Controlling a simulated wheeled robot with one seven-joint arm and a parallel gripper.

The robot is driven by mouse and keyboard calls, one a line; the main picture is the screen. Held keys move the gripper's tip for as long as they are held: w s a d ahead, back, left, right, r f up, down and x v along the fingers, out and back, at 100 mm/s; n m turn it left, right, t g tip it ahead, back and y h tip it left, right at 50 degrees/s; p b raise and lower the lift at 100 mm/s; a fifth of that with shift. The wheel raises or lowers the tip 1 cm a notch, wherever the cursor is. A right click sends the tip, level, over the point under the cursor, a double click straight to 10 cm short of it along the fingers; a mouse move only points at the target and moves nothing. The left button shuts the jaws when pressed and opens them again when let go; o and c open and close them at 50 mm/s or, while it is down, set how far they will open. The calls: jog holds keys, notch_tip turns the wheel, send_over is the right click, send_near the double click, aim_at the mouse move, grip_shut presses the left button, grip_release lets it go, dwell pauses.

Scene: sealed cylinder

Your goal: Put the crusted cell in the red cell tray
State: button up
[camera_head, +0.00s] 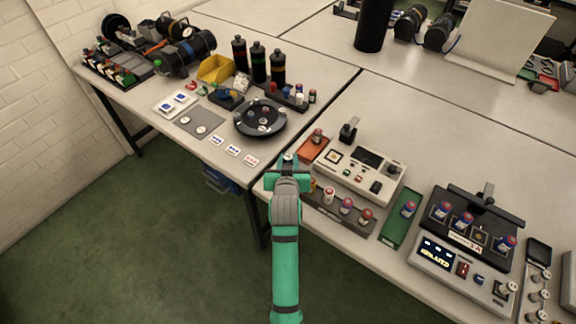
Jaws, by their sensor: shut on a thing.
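My gripper (288,170) is over the front edge of the table, at the left end of the row of cells. It is shut on a small cell (288,157) with a pale top, mostly hidden by the gripper. I cannot tell whether a crust is on it. The red cell tray (308,153) lies just right of and behind my gripper, partly hidden by it. One cell (318,135) stands at the tray's far end. The green tray (398,228) to the right also holds one cell (408,209).
A dark rack (338,222) with several cells runs along the front edge. A white tester (357,172) stands behind it. A charger (460,270) with several cells is at right. A round black dish (260,118) and small cards (233,150) lie left.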

jog(key=f, duration=0.3)
jog(key=shift+w+a+f, duration=0.1)
jog(key=shift+w+a, duration=0.05)
jog(key=shift+w, duration=0.15)
jog(key=shift+s+a, duration=0.1)
jog(key=shift+a, duration=0.15)
jog(key=shift+d+f, duration=0.25)
jog(key=shift+d, duration=0.35)
jog(key=o, duration=1.1)
jog(key=shift+c, duration=0.2)
jog(key=shift+a, duration=0.25)
jog(key=shift+s, duration=0.1)
jog(key=shift+a+r, duration=0.1)
jog(key=shift+r, duration=0.05)
